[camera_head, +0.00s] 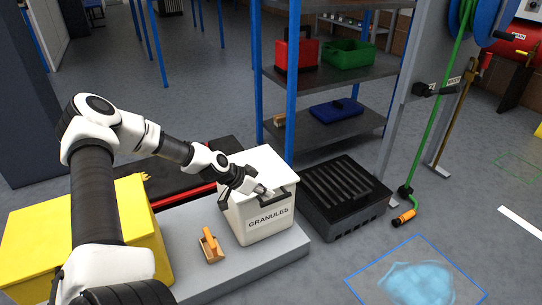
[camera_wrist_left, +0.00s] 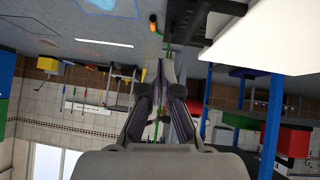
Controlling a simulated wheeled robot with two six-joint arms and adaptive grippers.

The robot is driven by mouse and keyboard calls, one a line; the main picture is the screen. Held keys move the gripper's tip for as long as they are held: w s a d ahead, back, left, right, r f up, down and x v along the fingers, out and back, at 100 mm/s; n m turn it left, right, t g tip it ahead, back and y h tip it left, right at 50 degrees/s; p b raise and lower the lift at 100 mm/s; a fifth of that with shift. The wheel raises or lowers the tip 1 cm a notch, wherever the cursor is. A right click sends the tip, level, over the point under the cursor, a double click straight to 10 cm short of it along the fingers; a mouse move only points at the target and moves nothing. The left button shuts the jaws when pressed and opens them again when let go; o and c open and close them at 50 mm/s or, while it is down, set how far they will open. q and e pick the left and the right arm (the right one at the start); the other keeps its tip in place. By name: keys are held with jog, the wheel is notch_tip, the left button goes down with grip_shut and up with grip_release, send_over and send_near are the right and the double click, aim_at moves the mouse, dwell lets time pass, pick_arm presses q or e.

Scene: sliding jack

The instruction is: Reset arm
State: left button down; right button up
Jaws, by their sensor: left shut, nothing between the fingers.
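My left arm comes in from the left in the head view. Its gripper (camera_head: 264,190) is at the top of the white GRANULES box (camera_head: 262,224), by the dark handle; I cannot tell whether it touches the box. The gripper's fingers (camera_wrist_left: 163,68) show in the left wrist view, shut together with nothing between them. A white surface, which looks like the box (camera_wrist_left: 275,40), fills the upper right of that upside-down view. My right gripper is in neither view.
The box and an orange-handled brush (camera_head: 210,246) stand on a grey platform (camera_head: 195,284). A yellow container (camera_head: 28,235) is at left. A black slatted crate (camera_head: 343,196) is right of the box, below a blue-posted shelf (camera_head: 340,79).

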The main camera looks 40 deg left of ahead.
pick_arm(q)
jog(key=s+r+p, duration=0.1)
jog(key=s+p, duration=0.1)
jog(key=p, duration=0.1)
jog(key=s+r+p, duration=0.1)
jog(key=r+p, duration=0.1)
jog(key=p, duration=0.1)
jog(key=shift+s+r, duration=0.15)
jog(key=shift+s, duration=0.2)
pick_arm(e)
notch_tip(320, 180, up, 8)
